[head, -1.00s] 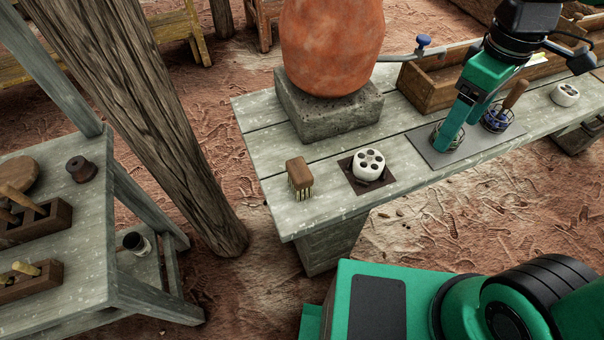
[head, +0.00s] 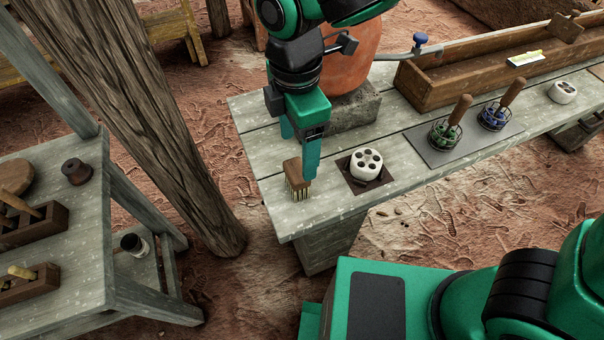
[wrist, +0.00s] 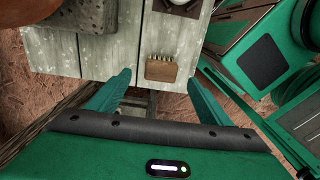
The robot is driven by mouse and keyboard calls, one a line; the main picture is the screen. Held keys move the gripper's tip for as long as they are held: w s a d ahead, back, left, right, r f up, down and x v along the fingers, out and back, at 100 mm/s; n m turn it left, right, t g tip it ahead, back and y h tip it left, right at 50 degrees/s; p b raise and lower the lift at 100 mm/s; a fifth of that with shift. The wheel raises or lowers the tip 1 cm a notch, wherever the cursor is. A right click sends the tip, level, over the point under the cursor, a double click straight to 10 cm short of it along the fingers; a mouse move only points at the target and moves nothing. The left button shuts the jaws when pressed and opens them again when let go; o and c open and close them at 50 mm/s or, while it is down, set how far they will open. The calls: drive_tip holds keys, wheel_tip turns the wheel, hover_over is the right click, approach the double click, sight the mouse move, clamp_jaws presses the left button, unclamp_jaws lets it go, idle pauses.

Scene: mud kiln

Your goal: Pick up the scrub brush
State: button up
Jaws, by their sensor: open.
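The scrub brush (head: 293,177) has a brown wooden block and pale bristles. In the wrist view, the brush (wrist: 161,69) lies ahead of and between the two spread fingertips of my gripper (wrist: 160,80). I cannot tell the exact gap to it, and no grip on it shows.
A white block with holes (head: 366,163) sits on a dark square just right of the brush. A stone block (head: 352,112) bears a big clay pot (head: 350,65). Wire baskets with wooden handles stand on a grey mat (head: 432,154). A wooden post (head: 150,120) rises left of the bench.

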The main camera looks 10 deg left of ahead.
sight(297, 168)
wheel_tip(297, 168, down, 8)
drive_tip(key=shift+s+a+f, duration=0.1)
idle(0.4)
drive_tip(key=c, duration=1.3)
drive_tip(key=shift+r, duration=0.2)
wheel_tip(297, 168, up, 4)
drive_tip(key=shift+s+a+r, duration=0.1)
drive_tip(key=shift+a+r, duration=0.05)
drive_tip(key=s+a+r, duration=0.1)
drive_tip(key=s+r, duration=0.1)
drive_tip(key=s, duration=0.1)
drive_tip(key=s+a+r, duration=0.2)
drive_tip(key=s, duration=0.1)
drive_tip(key=s+a+r, duration=0.2)
drive_tip(key=s, duration=0.2)
drive_tip(key=shift+s+r, duration=0.1)
drive_tip(key=shift+r, duration=0.1)
